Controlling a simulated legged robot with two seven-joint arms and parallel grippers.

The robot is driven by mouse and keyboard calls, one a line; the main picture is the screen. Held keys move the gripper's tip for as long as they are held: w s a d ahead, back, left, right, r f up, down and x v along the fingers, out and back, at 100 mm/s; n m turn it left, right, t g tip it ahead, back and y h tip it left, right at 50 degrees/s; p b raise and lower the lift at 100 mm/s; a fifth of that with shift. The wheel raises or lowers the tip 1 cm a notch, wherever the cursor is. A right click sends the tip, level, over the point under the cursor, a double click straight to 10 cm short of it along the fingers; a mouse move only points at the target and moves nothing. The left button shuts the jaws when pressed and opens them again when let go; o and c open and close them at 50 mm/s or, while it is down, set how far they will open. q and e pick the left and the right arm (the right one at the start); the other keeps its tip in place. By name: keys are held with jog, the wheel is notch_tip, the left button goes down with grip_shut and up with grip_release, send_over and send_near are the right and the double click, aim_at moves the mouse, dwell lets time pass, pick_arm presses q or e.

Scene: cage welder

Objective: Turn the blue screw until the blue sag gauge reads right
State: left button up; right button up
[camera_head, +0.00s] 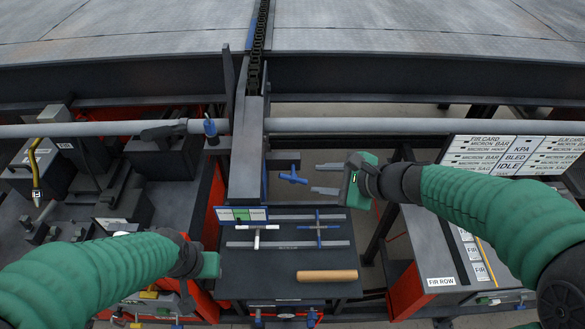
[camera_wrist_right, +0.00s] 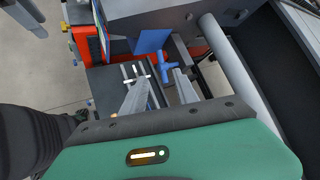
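The blue screw (camera_head: 293,175) appears as a blue T-shaped handle beside the grey central post. It also shows in the right wrist view (camera_wrist_right: 166,68). My right gripper (camera_head: 323,178) is open, its two grey fingers apart and pointing at the handle from the right. In the wrist view the handle lies just beyond and between the fingertips (camera_wrist_right: 165,80), with no clear contact. A small panel with blue, green and white fields (camera_head: 241,214), possibly the sag gauge, stands below the handle; its reading is too small to tell. My left gripper (camera_head: 211,266) is low left, fingers hidden.
A dark bench (camera_head: 285,263) holds a wooden roller (camera_head: 327,276), a white T-piece (camera_head: 257,236) and a blue cross-shaped piece (camera_head: 318,228). A grey pipe (camera_head: 360,125) crosses behind. A labelled sign board (camera_head: 510,157) stands right. Dark machine blocks (camera_head: 85,150) crowd the left.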

aim_at(289, 177)
jog(key=x, duration=1.5)
jog(key=shift+a+p, duration=0.15)
jog(key=shift+p, duration=0.25)
jog(key=shift+r, duration=0.1)
jog(key=shift+d, duration=0.3)
jog(key=c, duration=0.4)
grip_shut()
